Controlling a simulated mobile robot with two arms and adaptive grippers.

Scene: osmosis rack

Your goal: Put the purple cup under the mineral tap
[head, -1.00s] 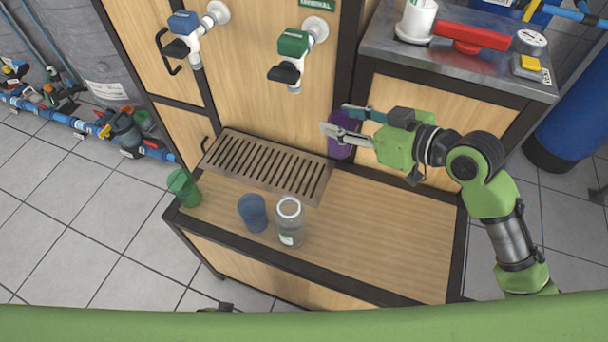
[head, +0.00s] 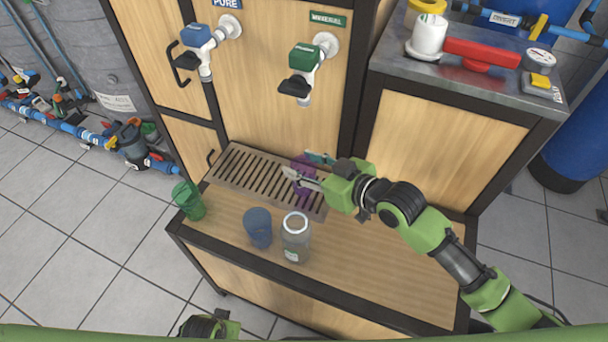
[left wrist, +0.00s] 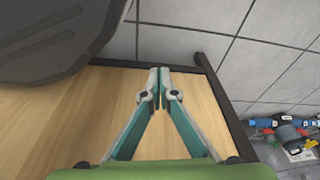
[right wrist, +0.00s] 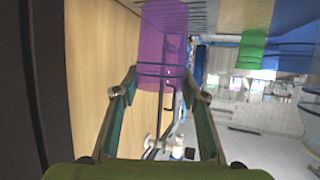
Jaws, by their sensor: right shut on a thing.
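The purple cup (head: 303,184) is between the fingers of my right gripper (head: 306,172), over the right part of the slotted drip grate (head: 232,183). The gripper is shut on the cup; the right wrist view shows the see-through cup (right wrist: 162,45) between the fingertips (right wrist: 160,88). The mineral tap (head: 302,75), with a green body and black lever, is on the wooden panel above the cup. I cannot tell whether the cup touches the grate. My left gripper's fingers (left wrist: 160,88) are together and empty in the left wrist view.
The blue pure tap (head: 203,42) is at the left. The shelf's right part is clear below my right arm.

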